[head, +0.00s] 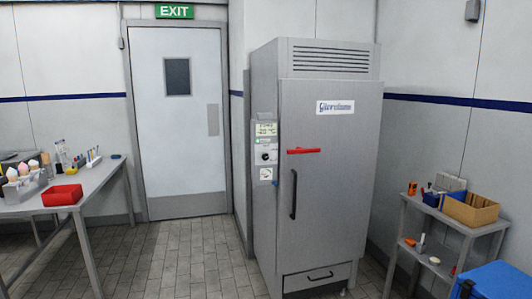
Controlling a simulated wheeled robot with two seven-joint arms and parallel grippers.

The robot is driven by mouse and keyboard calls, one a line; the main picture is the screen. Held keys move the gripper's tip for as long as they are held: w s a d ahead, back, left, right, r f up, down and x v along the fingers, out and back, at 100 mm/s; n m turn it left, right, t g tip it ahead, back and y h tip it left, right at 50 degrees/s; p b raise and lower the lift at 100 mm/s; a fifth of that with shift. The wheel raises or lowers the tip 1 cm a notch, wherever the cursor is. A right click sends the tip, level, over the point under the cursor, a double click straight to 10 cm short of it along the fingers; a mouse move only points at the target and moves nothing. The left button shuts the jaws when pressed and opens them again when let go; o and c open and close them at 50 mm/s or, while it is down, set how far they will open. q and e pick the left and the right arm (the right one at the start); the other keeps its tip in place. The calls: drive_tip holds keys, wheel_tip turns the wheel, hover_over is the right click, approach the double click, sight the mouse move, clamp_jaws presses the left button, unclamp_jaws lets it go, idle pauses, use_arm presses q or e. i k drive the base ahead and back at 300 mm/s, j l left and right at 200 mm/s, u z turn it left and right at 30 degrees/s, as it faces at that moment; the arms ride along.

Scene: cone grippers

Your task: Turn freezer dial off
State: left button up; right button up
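A tall grey freezer (336,219) stands right of the middle with its door closed. A control panel (264,150) is on its left side, with a small greenish display (265,130) at the top that seems to read a temperature near -20 °C. Below the display is a small dark round dial (265,157); its setting is too small to read. A red bar-shaped latch (303,151) lies level across the door's left edge. A black vertical handle (293,194) is below it. Neither of my grippers is in view.
A table (95,180) at the left holds a red bin (62,195) and a rack of cones (25,185). At the right are a shelf (465,230) with boxes and a blue cooler (495,281). Tiled floor (190,255) before the freezer's left side is clear.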

sight(265, 157)
drive_tip(key=i+u, duration=0.1)
drive_tip(key=i, duration=0.55)
drive_tip(key=i+u, duration=0.1)
drive_tip(key=i, duration=0.5)
drive_tip(key=i+l+u, duration=0.15)
drive_tip(key=i, duration=0.5)
drive_tip(key=i+l+u, duration=0.1)
drive_tip(key=i+l, duration=0.15)
drive_tip(key=i, duration=0.35)
